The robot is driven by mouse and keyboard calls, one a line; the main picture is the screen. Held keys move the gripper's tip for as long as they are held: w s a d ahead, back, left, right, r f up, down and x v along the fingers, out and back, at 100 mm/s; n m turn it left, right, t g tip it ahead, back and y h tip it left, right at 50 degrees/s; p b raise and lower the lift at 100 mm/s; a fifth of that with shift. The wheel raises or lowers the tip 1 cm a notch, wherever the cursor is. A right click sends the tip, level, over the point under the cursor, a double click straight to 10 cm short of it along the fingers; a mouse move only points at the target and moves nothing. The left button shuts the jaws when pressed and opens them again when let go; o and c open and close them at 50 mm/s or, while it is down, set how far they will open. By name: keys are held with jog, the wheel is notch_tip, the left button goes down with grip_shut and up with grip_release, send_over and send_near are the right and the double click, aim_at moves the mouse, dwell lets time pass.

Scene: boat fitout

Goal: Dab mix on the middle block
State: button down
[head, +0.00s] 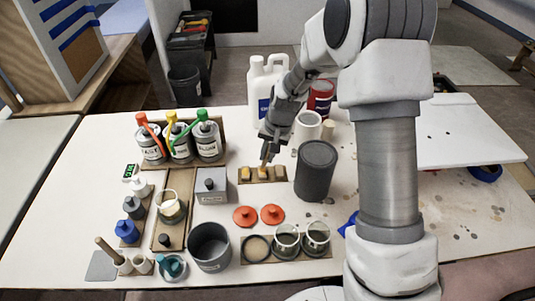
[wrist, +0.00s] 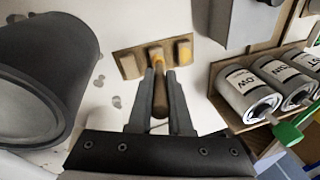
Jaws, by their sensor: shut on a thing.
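My gripper (head: 268,138) is shut on a thin wooden stick (wrist: 160,98) that points down at the row of blocks. In the wrist view the gripper (wrist: 164,76) holds the stick between its fingers, and the stick's tip is at the middle block (wrist: 157,54). Yellow shows at the tip and on that block; I cannot tell whether they touch. The three blocks sit on a brown board (head: 269,181). In the head view the left block (head: 245,174) also has yellow on it. The right block (head: 279,172) looks bare.
A dark grey cylinder (head: 315,172) stands close to the right of the board. Labelled tins (head: 208,142) with coloured tops stand at the back left. A grey box (head: 211,187), orange lids (head: 245,216) and glass jars (head: 287,238) are nearby. A white jug (head: 266,85) stands behind.

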jog(key=shift+w+a+p+v, duration=0.2)
jog(key=shift+p+v, duration=0.6)
jog(key=shift+v, duration=0.35)
jog(key=shift+w+a+p+v, duration=0.1)
jog(key=shift+a+p+v, duration=0.1)
jog(key=shift+p+v, duration=0.75)
jog(key=shift+w+a+p+v, duration=0.2)
jog(key=shift+p+v, duration=0.4)
jog(key=shift+v, duration=0.7)
jog(key=shift+r, duration=0.15)
